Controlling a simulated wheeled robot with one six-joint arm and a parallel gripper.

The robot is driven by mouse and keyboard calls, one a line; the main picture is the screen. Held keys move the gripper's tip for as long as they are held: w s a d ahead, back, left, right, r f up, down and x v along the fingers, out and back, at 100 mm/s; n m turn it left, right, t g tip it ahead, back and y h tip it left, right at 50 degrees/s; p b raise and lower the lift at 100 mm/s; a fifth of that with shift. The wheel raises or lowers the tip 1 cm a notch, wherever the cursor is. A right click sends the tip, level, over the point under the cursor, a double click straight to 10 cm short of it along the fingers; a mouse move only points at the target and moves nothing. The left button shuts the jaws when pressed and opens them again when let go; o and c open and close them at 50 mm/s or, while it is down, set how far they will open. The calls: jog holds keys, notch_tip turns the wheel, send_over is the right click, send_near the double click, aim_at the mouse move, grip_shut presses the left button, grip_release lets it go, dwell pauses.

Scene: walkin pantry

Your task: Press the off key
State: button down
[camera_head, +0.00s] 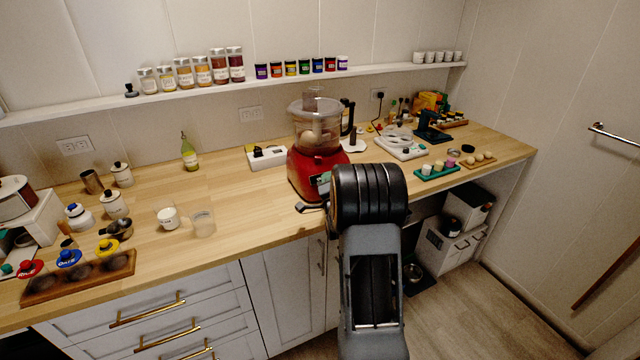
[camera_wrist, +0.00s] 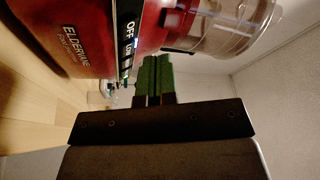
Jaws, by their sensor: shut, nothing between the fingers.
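The red food processor (camera_head: 309,172) stands on the wooden counter, with a clear bowl on top. In the head view my wrist hides the fingers and part of the processor's front.
A white power strip (camera_head: 268,157) lies left of the processor. A glass (camera_head: 202,223) and a white cup (camera_head: 167,217) stand further left. A white appliance (camera_head: 401,146) and a green tray (camera_head: 437,171) lie to the right. The counter before the bottle (camera_head: 189,155) is clear.

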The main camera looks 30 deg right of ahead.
jog(key=shift+w+f+b, duration=0.3)
jog(key=shift+w, duration=0.2)
jog(key=shift+w+d+f+b, duration=0.15)
jog(key=shift+w+f+b, duration=0.4)
jog(key=shift+b, duration=0.75)
dwell(2.4)
jog(key=shift+r, duration=0.2)
jog(key=shift+s+r, duration=0.35)
jog(key=shift+s, duration=0.2)
jog(key=shift+s+a+r, duration=0.15)
jog(key=shift+s+r, duration=0.55)
jog(key=shift+s, duration=0.35)
jog(key=shift+s+a+r, duration=0.15)
jog(key=shift+s+r, duration=0.5)
jog(key=shift+s, duration=0.35)
